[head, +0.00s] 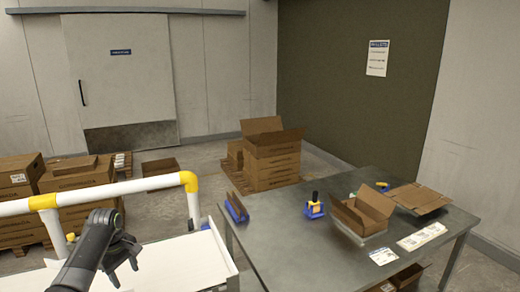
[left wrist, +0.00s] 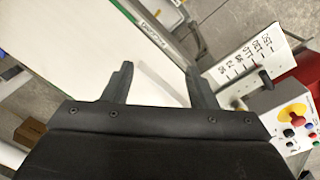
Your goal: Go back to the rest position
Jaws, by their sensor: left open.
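My left gripper (head: 122,262) shows at the lower left of the head view, over a white surface (head: 175,262) beside the rail. Its two fingers are apart with nothing between them. In the left wrist view the open fingers (left wrist: 158,85) point toward a white panel (left wrist: 75,40), and no object is between them. My right gripper is not in either view.
A white and yellow rail (head: 120,189) runs behind my left arm. A grey table (head: 290,245) at right holds an open carton (head: 363,212) and a blue tape dispenser (head: 314,209). A control box with a yellow-ringed red button (left wrist: 292,115) is close by.

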